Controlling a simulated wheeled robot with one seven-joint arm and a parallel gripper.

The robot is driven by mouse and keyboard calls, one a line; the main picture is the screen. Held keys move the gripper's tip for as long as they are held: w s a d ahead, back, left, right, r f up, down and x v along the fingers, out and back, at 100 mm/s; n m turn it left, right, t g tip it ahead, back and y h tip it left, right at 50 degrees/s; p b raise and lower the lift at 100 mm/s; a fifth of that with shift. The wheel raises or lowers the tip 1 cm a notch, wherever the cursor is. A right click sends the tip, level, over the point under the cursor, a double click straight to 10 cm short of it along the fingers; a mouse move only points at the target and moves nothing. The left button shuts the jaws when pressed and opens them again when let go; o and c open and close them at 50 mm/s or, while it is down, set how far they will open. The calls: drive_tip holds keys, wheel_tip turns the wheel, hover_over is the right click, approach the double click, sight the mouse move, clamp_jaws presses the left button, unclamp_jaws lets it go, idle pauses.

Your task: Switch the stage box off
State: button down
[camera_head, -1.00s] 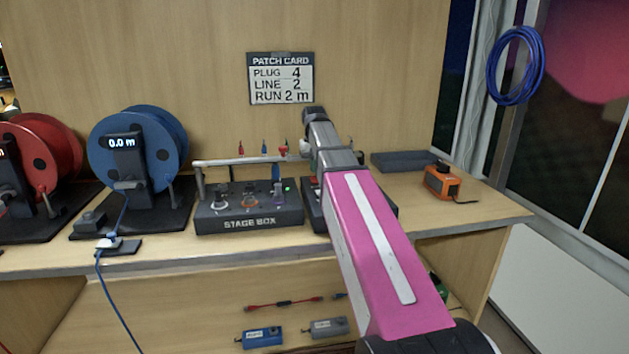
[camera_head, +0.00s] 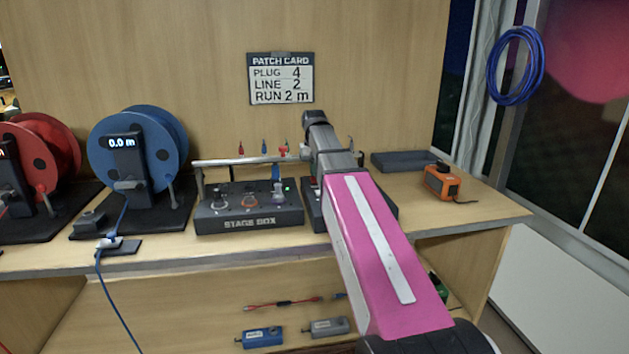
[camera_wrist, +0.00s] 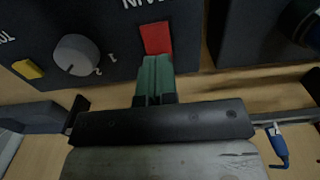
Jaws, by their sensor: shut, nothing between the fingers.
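The dark stage box (camera_head: 249,212) stands on the bench in the head view, with its name on the front and a small green light lit at its top right. A second dark box (camera_head: 315,217) beside it is mostly hidden by my arm. In the wrist view a dark panel (camera_wrist: 112,22) carries a red switch (camera_wrist: 156,38), a grey knob (camera_wrist: 77,55) marked 1 and 2, and a yellow button (camera_wrist: 28,69). The lettering is upside down and partly cut off. My gripper (camera_wrist: 155,62) is shut and empty, its green fingertips at the red switch's edge. Contact cannot be told.
A rail (camera_head: 245,161) with several small coloured plugs runs behind the stage box. A blue cable reel (camera_head: 112,155) stands to the left, and an orange device (camera_head: 441,182) to the right. Another dark box (camera_wrist: 262,35) lies close right of the fingers in the wrist view.

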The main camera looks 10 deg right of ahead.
drive_tip(key=shift+f, duration=0.55)
idle(0.4)
drive_tip(key=shift+r, duration=3.5)
